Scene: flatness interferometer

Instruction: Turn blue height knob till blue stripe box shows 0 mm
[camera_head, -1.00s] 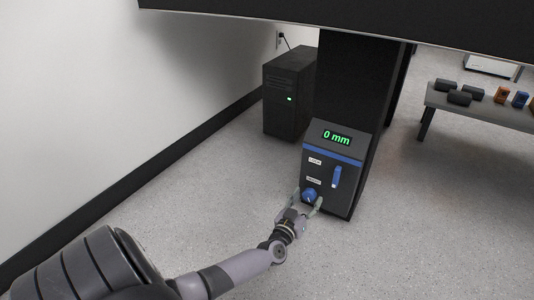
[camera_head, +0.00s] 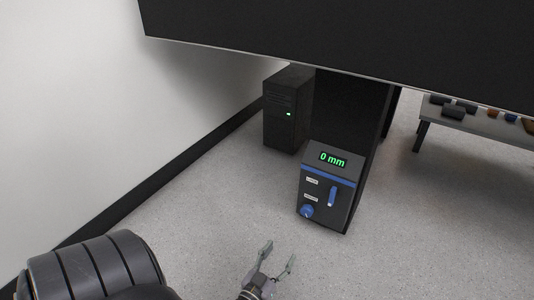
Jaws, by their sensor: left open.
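The blue stripe box (camera_head: 340,177) is a dark control box on the front of a black column, with a blue band below its display. The display (camera_head: 332,160) reads "0 mm" in green. The blue height knob (camera_head: 307,211) is round and sits low on the left of the box's face. A blue lever (camera_head: 332,196) stands upright to its right, and two small white labels are too small to read. My left gripper (camera_head: 277,261) is open and empty, below and left of the knob and apart from it. My right gripper is not in view.
A black computer tower (camera_head: 284,110) with a green light stands on the floor behind the box. A large dark slab (camera_head: 350,40) overhangs the top. A grey bench (camera_head: 470,122) with small items is at right.

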